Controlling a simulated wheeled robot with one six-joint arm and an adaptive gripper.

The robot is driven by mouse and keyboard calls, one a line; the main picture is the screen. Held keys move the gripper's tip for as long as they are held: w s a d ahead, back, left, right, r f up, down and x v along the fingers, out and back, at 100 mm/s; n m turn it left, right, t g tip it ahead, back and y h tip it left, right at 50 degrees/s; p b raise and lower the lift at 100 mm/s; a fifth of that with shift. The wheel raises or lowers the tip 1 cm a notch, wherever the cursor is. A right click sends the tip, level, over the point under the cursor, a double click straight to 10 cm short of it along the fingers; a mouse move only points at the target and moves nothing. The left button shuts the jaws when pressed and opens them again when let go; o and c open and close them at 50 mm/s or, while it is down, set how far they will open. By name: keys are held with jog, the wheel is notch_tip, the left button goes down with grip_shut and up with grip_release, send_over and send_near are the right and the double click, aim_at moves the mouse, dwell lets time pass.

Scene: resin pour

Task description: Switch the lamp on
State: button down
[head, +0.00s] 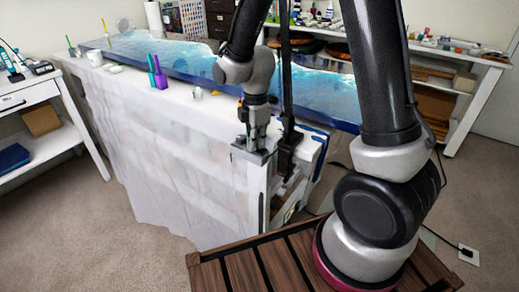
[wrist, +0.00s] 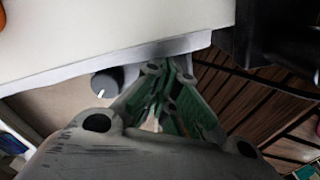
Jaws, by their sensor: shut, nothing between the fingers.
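My gripper (head: 256,143) is shut and empty, pointing down at the near right corner of the white-draped table. In the wrist view its green-padded fingers (wrist: 166,68) come together near the edge of a white surface. A dark round knob (wrist: 107,80) with a white pointer mark sits just left of the fingertips, on a tan face below that edge. The knob appears apart from the fingers; the exact gap is hard to judge. No lamp head is clearly visible, and I cannot tell whether the lamp is lit.
The draped table (head: 170,150) carries a long blue resin piece (head: 180,58), with purple and teal holders (head: 157,75) on its near side. A black upright post (head: 286,80) stands close right of my gripper. Shelves (head: 465,100) stand at the right; carpet (head: 120,245) is clear at the left.

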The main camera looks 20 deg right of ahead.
jog(key=shift+r, duration=3.5)
